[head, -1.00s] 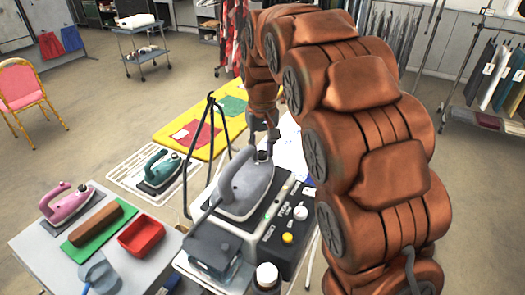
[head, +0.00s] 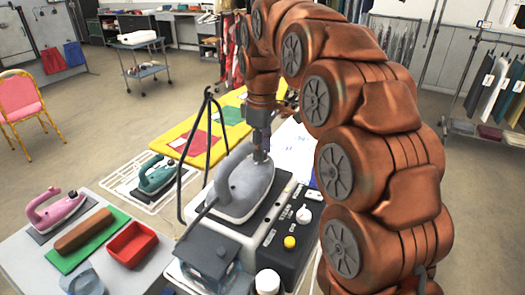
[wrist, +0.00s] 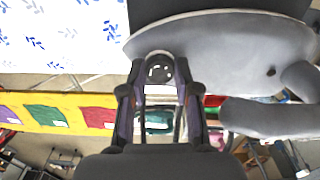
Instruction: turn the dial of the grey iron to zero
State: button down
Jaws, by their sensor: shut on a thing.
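The grey iron (head: 245,190) rests on its dark station in the head view, tip pointing away. In the wrist view its grey body (wrist: 215,50) fills the upper right, with its handle (wrist: 265,118) below. The dial (wrist: 160,68), a dark round knob with pale marks, sits at the iron's edge between my fingertips. My gripper (wrist: 158,82) is shut on the dial. In the head view my gripper (head: 262,150) reaches down to the iron's front end and hides the dial there. I cannot read the dial's setting.
The station's panel has a white knob (head: 303,214) and a yellow button (head: 290,242). A black tripod stand (head: 207,140) rises left of the iron. A teal iron (head: 158,175) and a pink iron (head: 55,208) stand further left, near a red tray (head: 131,244).

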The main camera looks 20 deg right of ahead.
jog(key=shift+n, duration=0.6)
jog(key=c, duration=0.8)
grip_release()
jog(key=shift+r, duration=3.8)
